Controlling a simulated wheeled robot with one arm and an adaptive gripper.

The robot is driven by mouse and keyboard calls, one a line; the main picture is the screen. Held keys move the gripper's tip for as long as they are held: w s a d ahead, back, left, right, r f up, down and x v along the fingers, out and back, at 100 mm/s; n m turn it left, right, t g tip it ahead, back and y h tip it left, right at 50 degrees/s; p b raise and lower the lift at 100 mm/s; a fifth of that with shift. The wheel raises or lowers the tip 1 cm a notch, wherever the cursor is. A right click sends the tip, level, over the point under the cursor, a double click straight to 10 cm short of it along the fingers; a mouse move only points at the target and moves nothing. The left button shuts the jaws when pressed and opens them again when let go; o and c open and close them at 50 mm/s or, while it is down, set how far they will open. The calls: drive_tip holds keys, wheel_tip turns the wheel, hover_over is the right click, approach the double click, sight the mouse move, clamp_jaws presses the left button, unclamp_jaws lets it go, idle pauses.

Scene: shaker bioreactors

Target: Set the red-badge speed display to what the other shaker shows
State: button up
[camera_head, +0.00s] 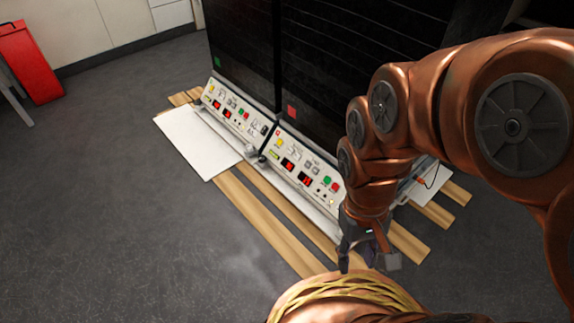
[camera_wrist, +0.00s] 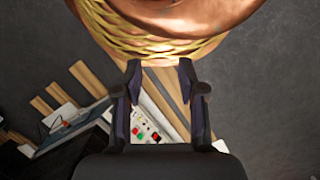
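The red-badge shaker (camera_head: 345,75) is the right one of two dark cabinets in the head view, with a red square badge (camera_head: 292,111) low on its front. Its pale sloped panel (camera_head: 300,166) carries red-lit displays (camera_head: 288,164) and coloured buttons. The other shaker (camera_head: 240,40) has a green badge (camera_head: 217,62) and a similar panel (camera_head: 236,112) with red displays. The digits are too small to read. My gripper (camera_head: 368,256) points down in front of the red-badge panel's right end, apart from it. In the wrist view my gripper (camera_wrist: 160,72) is open and empty.
Wooden slats (camera_head: 262,222) lie on the grey floor under the shakers. A white board (camera_head: 196,142) lies before the green-badge shaker. A red container (camera_head: 29,62) stands at the far left. Open floor (camera_head: 120,220) is at the left and front.

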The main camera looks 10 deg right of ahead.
clamp_jaws()
idle(0.4)
idle(1.2)
